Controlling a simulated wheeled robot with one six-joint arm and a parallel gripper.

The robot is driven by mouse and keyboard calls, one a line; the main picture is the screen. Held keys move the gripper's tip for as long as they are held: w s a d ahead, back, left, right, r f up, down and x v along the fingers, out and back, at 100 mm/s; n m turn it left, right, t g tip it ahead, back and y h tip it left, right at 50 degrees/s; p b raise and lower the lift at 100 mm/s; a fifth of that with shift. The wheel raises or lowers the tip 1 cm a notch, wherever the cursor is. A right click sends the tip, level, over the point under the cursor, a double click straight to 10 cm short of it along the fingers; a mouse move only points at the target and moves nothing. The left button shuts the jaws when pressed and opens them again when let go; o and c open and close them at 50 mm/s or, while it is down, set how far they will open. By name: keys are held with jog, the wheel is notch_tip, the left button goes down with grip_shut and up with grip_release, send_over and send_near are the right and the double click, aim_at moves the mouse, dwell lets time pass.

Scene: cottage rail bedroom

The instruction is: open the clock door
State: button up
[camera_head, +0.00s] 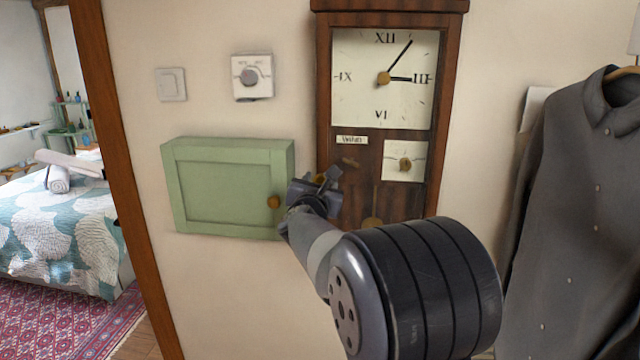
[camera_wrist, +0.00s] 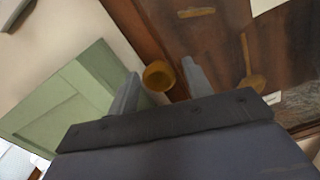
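The tall brown wooden clock (camera_head: 448,90) hangs on the wall with its door front closed. Its dial (camera_head: 360,55) is cream with black numerals. In the wrist view, the round knob (camera_wrist: 158,75) lies between the two fingertips of my gripper (camera_wrist: 162,80), with a small gap visible on each side. My gripper is open and not closed on it. My arm hides part of the clock's lower end.
A green wall cabinet (camera_head: 225,188) with its own brass knob (camera_head: 273,202) hangs close left of the clock. A thermostat (camera_head: 252,77) and switch (camera_head: 171,84) are above. A grey shirt (camera_head: 585,200) hangs at right. A doorway to a bed (camera_head: 70,225) is at left.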

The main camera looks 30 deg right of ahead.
grip_shut()
jog(key=shift+f, duration=0.1)
dwell(0.4)
